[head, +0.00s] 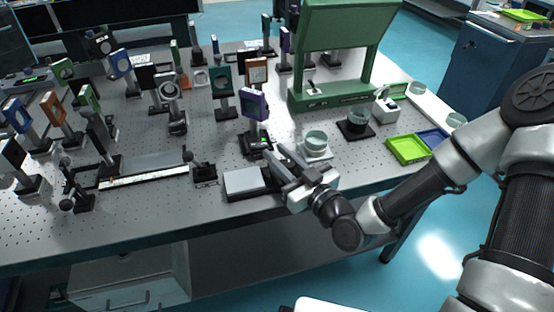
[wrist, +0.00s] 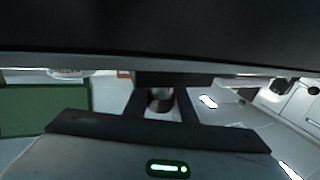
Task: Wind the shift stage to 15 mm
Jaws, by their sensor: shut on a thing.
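A purple-framed mount (head: 255,104) stands upright on a small dark stage (head: 256,142) near the middle front of the optical table. My gripper (head: 270,155) reaches in from the right at this stage, low over the table. In the wrist view, my gripper (wrist: 160,99) has its fingers closed around a small dark round part, seemingly the stage's knob (wrist: 158,97). The fingers hide most of the knob in the head view. A wide dark surface fills the top of the wrist view. I cannot read any millimetre scale on the stage.
A flat grey pad (head: 246,181) lies just left of my gripper. A white device with a glass dish (head: 316,142) stands close on its right. A rail with a pale strip (head: 145,177) lies left. Many mounts crowd behind; a green frame (head: 335,98) stands at the back.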

